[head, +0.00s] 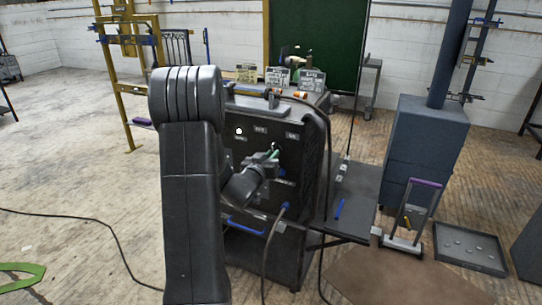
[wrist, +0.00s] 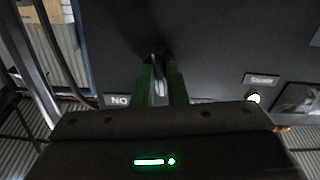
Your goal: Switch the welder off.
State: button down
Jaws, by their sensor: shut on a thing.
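The welder (head: 313,150) is a black box on a cart in the middle of the head view, its dark front panel facing me. My gripper (head: 274,153) is at that panel and hides part of it. In the wrist view my gripper (wrist: 160,75) has its green fingers closed on a grey switch lever (wrist: 157,57) standing out from the panel. An upside-down ON label (wrist: 118,100) is beside the fingers. A lit lamp (wrist: 254,98) glows under another label. The same lamp shows white in the head view (head: 239,131). The lever's exact setting is hard to tell.
Cables hang from the cart's front, and one runs across the floor. A dark side shelf (head: 350,205) stands right of the welder. A purple-handled stand (head: 405,240) and a flat tray (head: 470,248) are on the floor at right. The left floor is mostly clear.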

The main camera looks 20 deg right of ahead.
jog(key=n+p, duration=0.1)
jog(key=n, duration=0.4)
jog(key=shift+n, duration=0.7)
jog(key=c, duration=1.5)
grip_release()
jog(key=shift+o, duration=0.2)
jog(key=v, duration=1.3)
jog(key=shift+s+a, duration=0.3)
